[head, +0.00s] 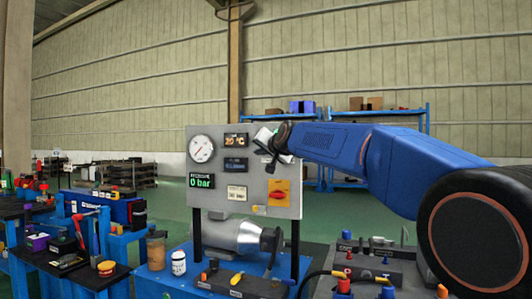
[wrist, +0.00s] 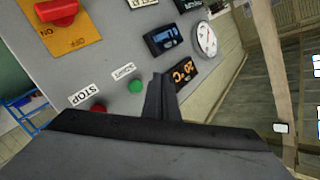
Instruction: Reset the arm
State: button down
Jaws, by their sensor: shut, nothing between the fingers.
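My blue arm reaches in from the right in the head view. My gripper (head: 266,147) is in front of the upper right part of a grey control panel (head: 222,210). In the wrist view my gripper (wrist: 160,80) is shut and empty, its fingers together, pointing at the panel near a green button (wrist: 135,86). I cannot tell whether the fingertips touch the panel. A red button (wrist: 99,108) beside a STOP label is partly hidden by the gripper body.
The panel carries a round gauge (head: 201,148), small displays and a red rotary switch (head: 278,193) on an orange plate. Below are a grey motor (head: 232,234), a white jar (head: 178,263) and a brown jar (head: 156,252). Cluttered benches stand left. Blue shelving (head: 375,116) stands behind.

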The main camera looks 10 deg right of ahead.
dwell(0.5)
jog(key=s+d+f+n+g+h, duration=0.1)
jog(key=s+d+f+n+g, duration=0.1)
jog(key=s+f, duration=1.3)
jog(key=s+d+f+n+g, duration=0.1)
jog(key=s+f+g, duration=0.4)
jog(key=s+f, duration=1.1)
jog(key=s+d+f+n+g+h, duration=0.1)
jog(key=s+d+f+g, duration=0.3)
jog(key=s+f, duration=1.1)
jog(key=s+n, duration=0.1)
jog(key=s, duration=0.7)
jog(key=shift+f+n+h, duration=0.3)
jog(key=shift+f, duration=0.05)
jog(key=shift+d, duration=0.1)
